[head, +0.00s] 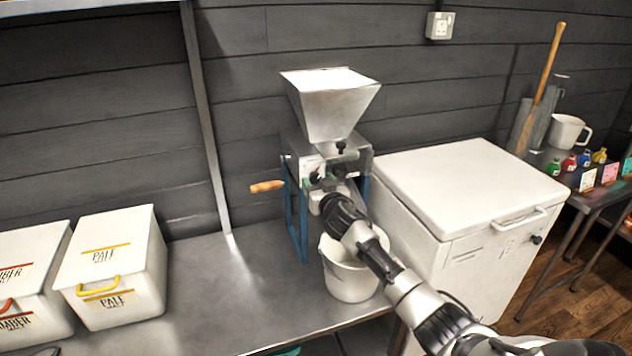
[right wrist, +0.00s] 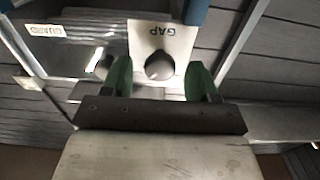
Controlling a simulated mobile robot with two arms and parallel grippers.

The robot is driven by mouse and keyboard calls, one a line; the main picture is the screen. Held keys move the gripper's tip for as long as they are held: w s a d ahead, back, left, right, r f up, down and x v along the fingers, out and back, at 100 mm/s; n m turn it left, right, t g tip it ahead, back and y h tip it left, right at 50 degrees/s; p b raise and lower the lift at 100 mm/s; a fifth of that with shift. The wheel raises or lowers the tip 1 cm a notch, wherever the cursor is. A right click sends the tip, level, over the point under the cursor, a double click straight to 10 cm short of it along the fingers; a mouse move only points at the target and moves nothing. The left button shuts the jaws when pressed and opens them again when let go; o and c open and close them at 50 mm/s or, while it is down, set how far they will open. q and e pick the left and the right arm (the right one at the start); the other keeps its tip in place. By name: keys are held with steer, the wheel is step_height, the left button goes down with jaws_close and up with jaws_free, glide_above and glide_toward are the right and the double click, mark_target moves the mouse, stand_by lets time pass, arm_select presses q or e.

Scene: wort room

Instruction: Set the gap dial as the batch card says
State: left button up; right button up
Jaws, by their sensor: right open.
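The gap dial (right wrist: 160,65) is a dark round knob on a white plate marked GAP, on the front of the grain mill (head: 355,160). In the head view the dial (head: 316,177) is small and its setting cannot be read. My right gripper (right wrist: 160,78) is open, with its green fingers on either side of the dial in the wrist view; contact cannot be told. In the head view my right arm reaches up to the mill front and partly hides it. My left gripper is out of view. Small cards (head: 588,180) stand at the far right, too small to read.
A white bucket (head: 349,283) stands below the mill, partly behind my arm. A wooden crank handle (head: 267,186) sticks out left. A white chest (head: 460,190) stands close on the right. PALE (head: 135,265) and AMBER (head: 30,275) bins stand left. Bench (head: 210,300) between is clear.

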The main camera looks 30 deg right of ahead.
steer(key=shift+x, duration=0.8)
steer(key=c, duration=0.9)
